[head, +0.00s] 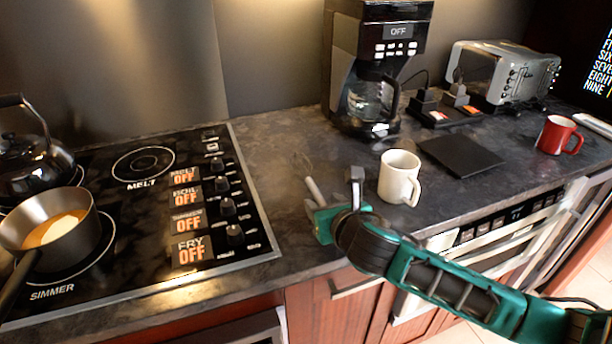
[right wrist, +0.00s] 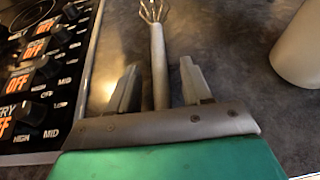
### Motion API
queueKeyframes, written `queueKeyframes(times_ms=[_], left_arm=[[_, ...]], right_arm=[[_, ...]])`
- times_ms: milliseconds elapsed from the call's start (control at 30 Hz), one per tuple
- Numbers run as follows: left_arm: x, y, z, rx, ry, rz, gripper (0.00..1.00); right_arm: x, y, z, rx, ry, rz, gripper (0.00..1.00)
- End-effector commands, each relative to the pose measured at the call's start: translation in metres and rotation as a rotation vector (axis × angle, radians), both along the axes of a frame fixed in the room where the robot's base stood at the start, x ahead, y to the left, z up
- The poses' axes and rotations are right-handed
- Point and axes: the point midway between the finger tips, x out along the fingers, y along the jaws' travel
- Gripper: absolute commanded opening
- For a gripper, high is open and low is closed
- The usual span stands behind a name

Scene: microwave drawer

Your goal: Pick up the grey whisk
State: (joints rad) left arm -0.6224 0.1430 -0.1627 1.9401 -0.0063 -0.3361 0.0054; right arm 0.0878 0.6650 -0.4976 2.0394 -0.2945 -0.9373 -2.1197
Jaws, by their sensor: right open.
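The grey whisk (head: 313,188) lies on the dark counter between the stove and the white mug. Its wire head points to the back. In the right wrist view the whisk (right wrist: 158,62) runs away from the gripper, with its handle between the two fingers. My right gripper (head: 335,182) is open around the handle, one finger on each side. In the right wrist view the right gripper (right wrist: 155,85) shows a gap between the handle and each finger. The near end of the handle is hidden by the gripper. My left gripper is not in view.
A white mug (head: 398,178) stands close to the right of the gripper. The stove (head: 255,262) with a pan (head: 52,232) is on the left. A coffee maker (head: 375,65) stands behind, with a black mat (head: 460,156) and red mug (head: 558,136) farther right.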

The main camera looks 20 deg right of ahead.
Motion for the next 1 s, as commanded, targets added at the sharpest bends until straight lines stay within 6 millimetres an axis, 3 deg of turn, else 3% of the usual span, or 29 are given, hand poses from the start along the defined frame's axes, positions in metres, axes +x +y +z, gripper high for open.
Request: queueKeyframes(times_ms=[367, 867, 1000], left_arm=[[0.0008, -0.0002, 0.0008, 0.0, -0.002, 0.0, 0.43], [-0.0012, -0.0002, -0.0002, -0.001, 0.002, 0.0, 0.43], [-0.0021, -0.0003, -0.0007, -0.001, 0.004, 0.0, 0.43]], right_arm=[[0.0095, -0.0011, -0.0035, 0.0, -0.001, 0.0, 0.48], [0.0092, -0.0012, -0.0037, 0.0, 0.0, 0.0, 0.0], [0.0093, -0.0012, -0.0034, 0.0, -0.001, 0.0, 0.0]])
